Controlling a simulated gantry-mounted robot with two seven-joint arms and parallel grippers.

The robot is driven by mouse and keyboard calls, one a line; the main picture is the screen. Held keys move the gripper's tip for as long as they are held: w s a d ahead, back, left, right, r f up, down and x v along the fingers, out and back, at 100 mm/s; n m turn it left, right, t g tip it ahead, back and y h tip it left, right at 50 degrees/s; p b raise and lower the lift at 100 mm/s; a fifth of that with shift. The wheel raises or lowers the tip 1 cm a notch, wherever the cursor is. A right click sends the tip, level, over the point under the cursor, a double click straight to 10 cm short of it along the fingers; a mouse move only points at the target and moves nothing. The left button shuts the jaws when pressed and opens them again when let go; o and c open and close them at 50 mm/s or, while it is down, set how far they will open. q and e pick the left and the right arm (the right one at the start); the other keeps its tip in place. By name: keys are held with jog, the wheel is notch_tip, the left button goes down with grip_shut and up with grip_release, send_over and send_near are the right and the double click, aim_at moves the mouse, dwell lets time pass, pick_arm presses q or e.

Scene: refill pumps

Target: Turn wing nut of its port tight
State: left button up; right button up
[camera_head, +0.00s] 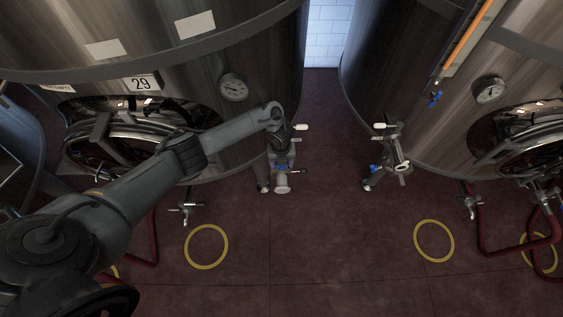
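My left arm reaches in from the lower left to a port fitting (282,163) on the front of the left tank. My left gripper (284,138) is at the upper part of this fitting, pointing down. Its fingers are too small and dark to tell open from shut, or whether they touch anything. A white handle (301,127) sticks out to the right beside the gripper. My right gripper is not in view.
A similar fitting (397,153) sits on the right tank (400,80). A valve (187,208) stands low at the left tank, near red hoses (152,240). Yellow rings (206,246) mark the red floor. The floor between the tanks is clear.

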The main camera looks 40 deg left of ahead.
pick_arm(q)
jog(key=o, duration=1.1)
jog(key=shift+c, duration=0.2)
jog(key=shift+r, duration=0.1)
jog(key=shift+r, duration=0.25)
notch_tip(320, 180, up, 10)
jog(key=p, duration=0.3)
